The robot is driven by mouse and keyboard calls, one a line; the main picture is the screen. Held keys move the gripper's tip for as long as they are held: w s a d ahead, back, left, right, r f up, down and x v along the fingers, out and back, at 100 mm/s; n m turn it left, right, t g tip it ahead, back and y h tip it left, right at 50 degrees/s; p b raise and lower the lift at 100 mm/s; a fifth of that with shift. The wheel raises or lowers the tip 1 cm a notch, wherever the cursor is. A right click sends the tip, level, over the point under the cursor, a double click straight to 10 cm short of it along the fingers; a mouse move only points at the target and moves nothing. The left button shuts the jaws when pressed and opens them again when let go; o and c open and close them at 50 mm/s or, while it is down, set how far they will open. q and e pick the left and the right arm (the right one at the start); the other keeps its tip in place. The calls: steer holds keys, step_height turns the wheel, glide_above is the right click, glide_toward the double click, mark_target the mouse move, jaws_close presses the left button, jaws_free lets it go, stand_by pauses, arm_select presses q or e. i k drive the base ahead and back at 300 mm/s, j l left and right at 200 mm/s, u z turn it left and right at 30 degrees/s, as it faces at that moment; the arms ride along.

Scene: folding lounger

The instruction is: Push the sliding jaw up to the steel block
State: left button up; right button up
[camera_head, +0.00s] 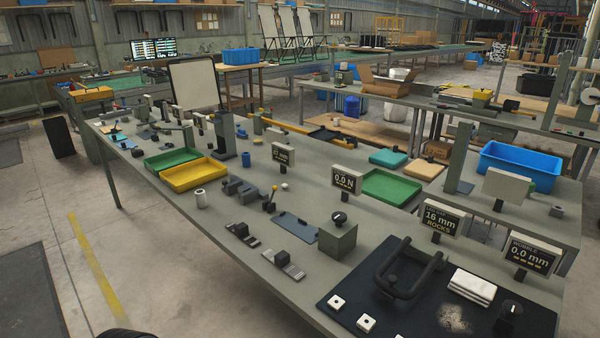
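Dark grey jaw-like blocks (236,187) sit in a row on the long workbench, right of the yellow tray. Neither of my grippers is in view.
The workbench (225,240) also holds a yellow tray (195,174), a green tray (172,159), a grey box with a black knob (338,238) and a display reading 0.0 N (345,180). A dark mat (400,313) with a black tubular frame (408,275) covers the right end.

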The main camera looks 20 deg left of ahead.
mark_target(231, 188)
steer(key=i+j+z, duration=0.1)
steer(key=j+z, duration=0.3)
steer(key=j, duration=0.15)
steer(key=j+z, duration=0.4)
steer(key=j, duration=0.15)
steer(key=j+z, duration=0.4)
steer(key=j, duration=0.15)
steer(key=k+j+z, duration=0.1)
steer(key=j+z, duration=0.25)
steer(key=j, duration=0.2)
steer(key=k+j, duration=0.1)
steer(key=j, duration=0.3)
steer(key=k+j, duration=0.1)
steer(key=j, duration=0.3)
steer(key=k+j+z, duration=0.1)
steer(key=j, duration=0.3)
steer(key=k+j, duration=0.15)
steer(key=j, duration=0.25)
steer(key=k+j, duration=0.1)
steer(key=j, duration=0.3)
steer(key=k+j+z, duration=0.1)
steer(key=j, duration=0.25)
steer(key=k+j, duration=0.15)
steer(key=j, duration=0.25)
